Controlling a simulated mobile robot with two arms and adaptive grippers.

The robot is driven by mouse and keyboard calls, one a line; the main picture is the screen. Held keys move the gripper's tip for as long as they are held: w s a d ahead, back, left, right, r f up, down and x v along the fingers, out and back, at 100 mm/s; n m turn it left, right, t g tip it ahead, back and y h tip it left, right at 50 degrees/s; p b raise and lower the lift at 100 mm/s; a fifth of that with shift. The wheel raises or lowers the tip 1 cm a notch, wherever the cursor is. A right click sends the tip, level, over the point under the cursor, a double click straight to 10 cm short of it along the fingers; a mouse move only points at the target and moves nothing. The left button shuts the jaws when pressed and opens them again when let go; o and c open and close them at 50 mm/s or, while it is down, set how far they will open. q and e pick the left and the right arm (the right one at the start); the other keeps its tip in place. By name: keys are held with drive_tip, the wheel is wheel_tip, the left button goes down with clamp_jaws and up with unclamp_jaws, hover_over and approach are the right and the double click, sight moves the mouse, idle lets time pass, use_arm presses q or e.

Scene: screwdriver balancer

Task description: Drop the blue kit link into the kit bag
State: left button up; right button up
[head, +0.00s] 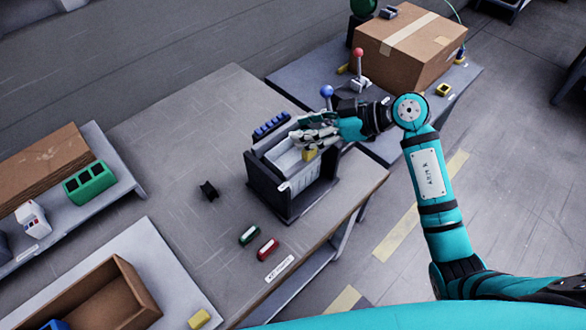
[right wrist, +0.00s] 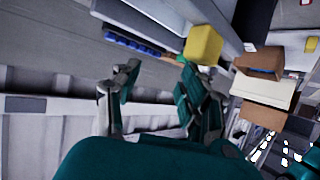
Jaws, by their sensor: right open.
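My right gripper (head: 312,138) is over the black-framed fixture (head: 290,205) on the grey table. In the right wrist view its two fingers (right wrist: 160,95) are apart, with nothing visible held between them. A yellow block (head: 309,155) is just below the gripper in the head view; it also shows beyond the fingers in the right wrist view (right wrist: 203,45). No kit bag is clearly recognisable. My left gripper is out of view.
A row of blue parts (head: 270,125) lines the fixture's back. Green (head: 249,235) and red (head: 267,249) pieces and a small black part (head: 208,190) lie on the table. Levers with blue (head: 326,91) and red knobs and a taped carton (head: 410,50) stand behind.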

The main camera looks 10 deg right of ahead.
drive_tip(key=v, duration=1.1)
drive_tip(key=shift+d, duration=0.35)
drive_tip(key=shift+s+a+r, duration=0.1)
drive_tip(key=shift+r, duration=0.05)
